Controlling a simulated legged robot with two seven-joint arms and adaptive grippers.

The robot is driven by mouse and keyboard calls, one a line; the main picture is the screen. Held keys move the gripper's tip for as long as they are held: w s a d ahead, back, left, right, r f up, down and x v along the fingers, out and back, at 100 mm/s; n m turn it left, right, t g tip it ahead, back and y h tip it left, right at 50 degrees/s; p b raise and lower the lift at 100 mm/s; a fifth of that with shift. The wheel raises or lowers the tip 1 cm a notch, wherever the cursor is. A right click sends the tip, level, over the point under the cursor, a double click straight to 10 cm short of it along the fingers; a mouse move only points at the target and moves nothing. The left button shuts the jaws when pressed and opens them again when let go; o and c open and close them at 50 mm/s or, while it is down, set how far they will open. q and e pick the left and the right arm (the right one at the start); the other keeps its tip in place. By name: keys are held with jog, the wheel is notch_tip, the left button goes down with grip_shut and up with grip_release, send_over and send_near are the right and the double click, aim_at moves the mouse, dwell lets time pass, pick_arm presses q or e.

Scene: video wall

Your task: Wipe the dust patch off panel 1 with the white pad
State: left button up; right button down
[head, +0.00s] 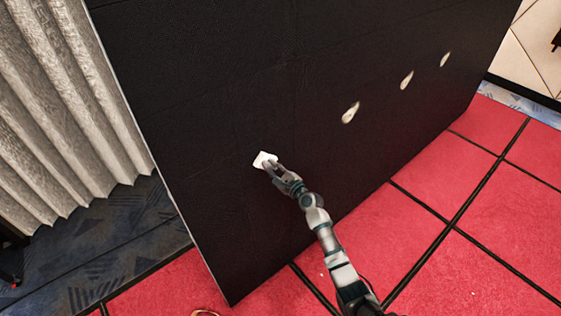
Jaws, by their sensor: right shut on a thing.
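A large black video wall (190,110) stands tilted across the view, with faint panel seams. My right gripper (270,167) is shut on the white pad (263,159) and holds it at the wall's surface, left of the middle; I cannot tell whether the pad touches the wall. Pale dust patches show on the wall to the right: the nearest (350,112), a middle one (407,80) and a far one (445,59). No patch shows around the pad; anything under it is hidden. My left gripper is not in view.
A grey pleated curtain (60,110) hangs left of the wall. Red floor tiles (440,220) with black seams lie in front of it. Dark patterned carpet (110,240) lies at the lower left. A pale wall (525,50) stands at the far right.

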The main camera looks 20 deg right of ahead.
jog(key=shift+s+a+r+p, duration=0.1)
jog(key=shift+s+a+p, duration=0.2)
jog(key=shift+a, duration=0.4)
jog(key=shift+s+a+r+p, duration=0.1)
jog(key=shift+s+a+p, duration=0.1)
jog(key=shift+a+p, duration=0.35)
jog(key=shift+s+a+f+b, duration=0.1)
jog(key=shift+s+a+b, duration=0.05)
jog(key=shift+a, duration=0.4)
jog(key=shift+s+a+b, duration=0.15)
jog(key=shift+a, duration=0.35)
jog(key=shift+v, duration=2.95)
jog(key=shift+d+f, duration=0.1)
jog(key=shift+v, duration=1.45)
